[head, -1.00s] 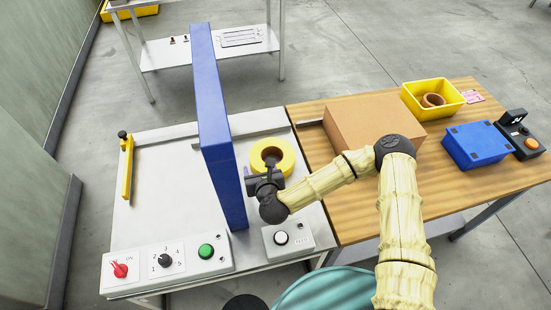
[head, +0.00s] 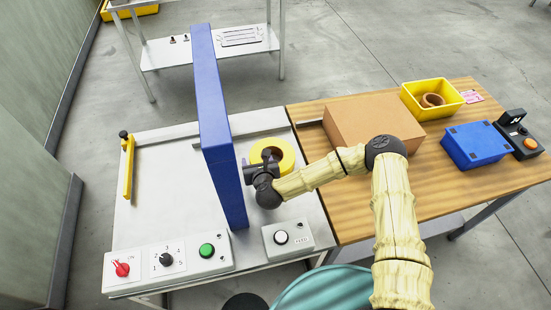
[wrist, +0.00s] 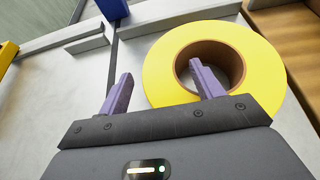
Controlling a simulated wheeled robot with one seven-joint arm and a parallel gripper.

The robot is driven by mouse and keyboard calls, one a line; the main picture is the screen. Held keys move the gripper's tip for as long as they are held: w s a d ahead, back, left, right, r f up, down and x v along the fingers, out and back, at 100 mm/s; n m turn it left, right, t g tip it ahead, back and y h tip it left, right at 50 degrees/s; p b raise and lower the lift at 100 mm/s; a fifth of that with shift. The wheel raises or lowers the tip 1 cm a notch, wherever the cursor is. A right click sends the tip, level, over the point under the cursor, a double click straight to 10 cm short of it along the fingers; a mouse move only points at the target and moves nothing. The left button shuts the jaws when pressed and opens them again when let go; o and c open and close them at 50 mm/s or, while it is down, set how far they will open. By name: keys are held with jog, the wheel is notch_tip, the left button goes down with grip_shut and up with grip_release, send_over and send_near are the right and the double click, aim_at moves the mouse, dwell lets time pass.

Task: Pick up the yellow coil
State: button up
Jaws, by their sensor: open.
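The yellow coil (head: 284,157) is a thick ring with a brown core, lying flat on the white table to the right of the blue gantry beam. My gripper (head: 257,168) is above its near left part and hides some of it in the head view. In the wrist view my gripper (wrist: 160,88) is open, with its two purple fingers apart. The right finger appears over the hole of the coil (wrist: 163,68), and the left finger appears just outside its left edge. I cannot tell how far the fingertips are above the table.
The tall blue gantry beam (head: 214,110) stands close to the left of my gripper. A control box with a white button (head: 281,238) sits at the front. A cardboard box (head: 370,120) and a yellow bin (head: 418,106) stand on the wooden table to the right.

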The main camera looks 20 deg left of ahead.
dwell(0.4)
grip_shut()
jog(key=shift+r, duration=0.5)
jog(key=shift+s+d+r+b, duration=0.1)
jog(key=shift+d+r+b, duration=0.25)
jog(key=shift+r, duration=0.25)
jog(key=shift+d+r+b, duration=0.2)
jog(key=shift+r+b, duration=0.15)
jog(key=shift+r, duration=0.2)
jog(key=s+d+b, duration=0.1)
jog(key=d, duration=0.4)
jog(key=s+d+b, duration=0.1)
jog(key=d, duration=0.5)
jog(key=s+d+b, duration=0.1)
jog(key=d, duration=0.4)
jog(key=shift+d+r, duration=0.15)
jog(key=shift+d, duration=0.2)
